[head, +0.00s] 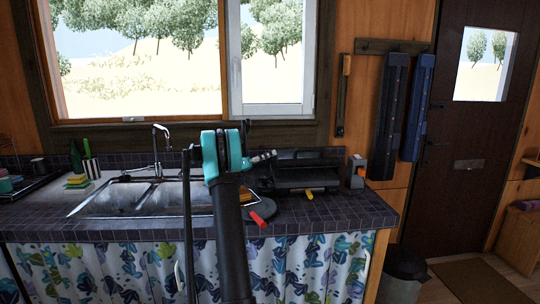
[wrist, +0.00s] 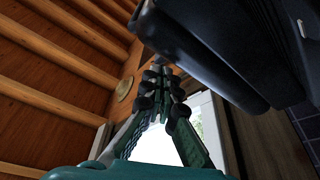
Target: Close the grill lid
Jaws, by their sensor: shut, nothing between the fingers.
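The black grill (head: 305,182) stands on the tiled counter, right of the sink. Its dark lid (head: 312,157) seems raised at the back, but its exact angle is hard to tell. My gripper (head: 268,156) is at the grill's left side, in front of the window wall. In the wrist view my gripper (wrist: 163,78) has its fingers together and empty. A black slab, apparently part of the grill (wrist: 215,50), lies close to the right of the fingertips; I cannot tell whether they touch.
A dark round pan (head: 262,209) with a red-tipped handle lies before the grill. A grey block (head: 356,172) stands right of it. The sink (head: 135,196) is at left, with a tall faucet (head: 160,145). The counter's front right is clear.

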